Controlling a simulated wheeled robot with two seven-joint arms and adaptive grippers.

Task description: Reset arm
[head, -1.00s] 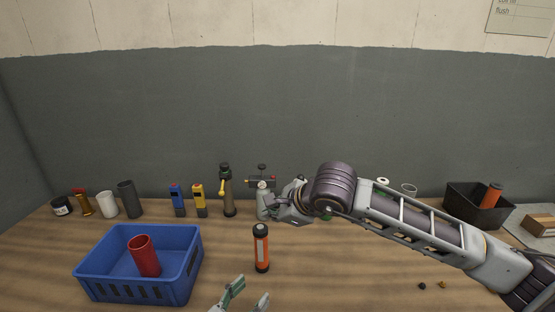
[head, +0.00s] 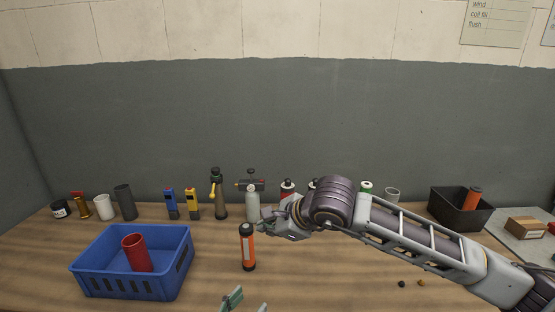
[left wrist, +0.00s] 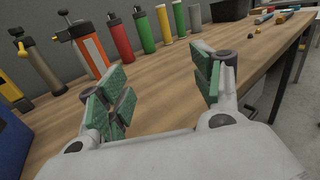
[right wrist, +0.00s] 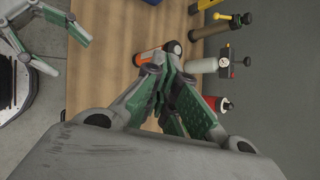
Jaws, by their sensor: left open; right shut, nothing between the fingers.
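My right gripper (head: 268,230) is over the table, just right of an upright orange and black cylinder (head: 247,248) in the head view. Its fingers are shut and empty in the right wrist view (right wrist: 172,85), where the orange cylinder (right wrist: 152,57) shows just beyond the fingertips; I cannot tell if they touch. My left gripper (head: 244,301) shows only its fingertips at the bottom of the head view. In the left wrist view (left wrist: 165,90) its fingers are wide apart with nothing between them.
A blue crate (head: 130,285) holding a red cup (head: 137,253) stands at left. A row of bottles and tools, including a pale sprayer bottle (head: 252,205), lines the wall. A black bin (head: 460,212) stands at right. The front middle of the table is mostly clear.

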